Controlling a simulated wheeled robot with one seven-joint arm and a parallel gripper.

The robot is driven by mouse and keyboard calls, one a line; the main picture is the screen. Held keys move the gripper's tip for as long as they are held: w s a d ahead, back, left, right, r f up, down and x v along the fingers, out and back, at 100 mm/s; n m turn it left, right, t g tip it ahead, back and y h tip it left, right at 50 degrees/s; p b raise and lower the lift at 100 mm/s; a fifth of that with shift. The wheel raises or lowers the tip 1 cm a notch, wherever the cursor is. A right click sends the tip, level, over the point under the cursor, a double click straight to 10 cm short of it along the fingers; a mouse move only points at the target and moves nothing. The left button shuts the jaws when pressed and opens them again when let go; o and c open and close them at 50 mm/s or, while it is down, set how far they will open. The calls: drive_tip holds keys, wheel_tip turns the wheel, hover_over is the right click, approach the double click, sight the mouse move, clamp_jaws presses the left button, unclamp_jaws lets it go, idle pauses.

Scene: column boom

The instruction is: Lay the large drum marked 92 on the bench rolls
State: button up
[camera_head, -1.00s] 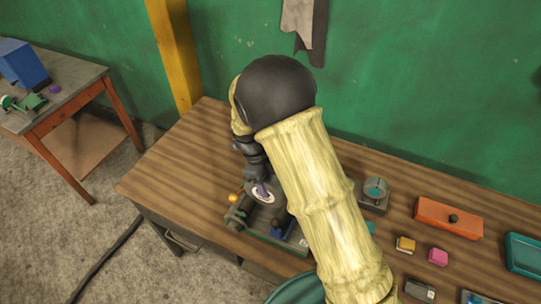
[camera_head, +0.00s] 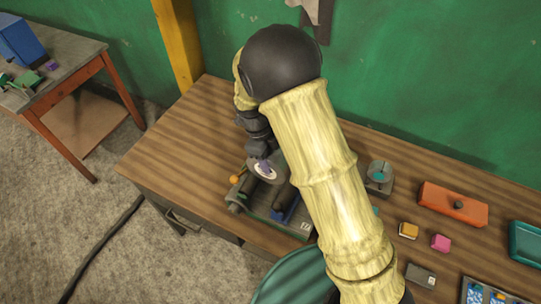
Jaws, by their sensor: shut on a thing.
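The drum (camera_head: 266,172) is a dark disc-ended cylinder with a pale ring on its end face. It is low at the bench rolls (camera_head: 268,192), which lie in a dark frame on the wooden workbench. My gripper (camera_head: 262,163) is shut on it from above, purple showing at the jaws. I cannot tell whether the drum rests on the rolls or hangs just above them. The number on it is too small to read.
A dark block with a round teal centre (camera_head: 380,177), an orange box (camera_head: 453,203), yellow (camera_head: 408,231) and pink (camera_head: 441,242) blocks and a teal tray (camera_head: 527,243) stand to the right. A green round container (camera_head: 290,278) is in front. The bench's left end is clear.

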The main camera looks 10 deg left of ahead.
drive_tip(key=shift+f+b, duration=1.25)
drive_tip(key=shift+f, duration=0.95)
drive_tip(key=shift+r, duration=0.1)
drive_tip(key=shift+w, duration=0.15)
drive_tip(key=shift+s+a, duration=0.1)
drive_tip(key=shift+s, duration=0.15)
drive_tip(key=shift+f, duration=0.2)
drive_tip(key=shift+w+f, duration=0.15)
drive_tip(key=shift+f, duration=0.1)
drive_tip(key=shift+f+b, duration=0.1)
drive_tip(key=shift+b, duration=0.25)
drive_tip(key=shift+f, duration=0.3)
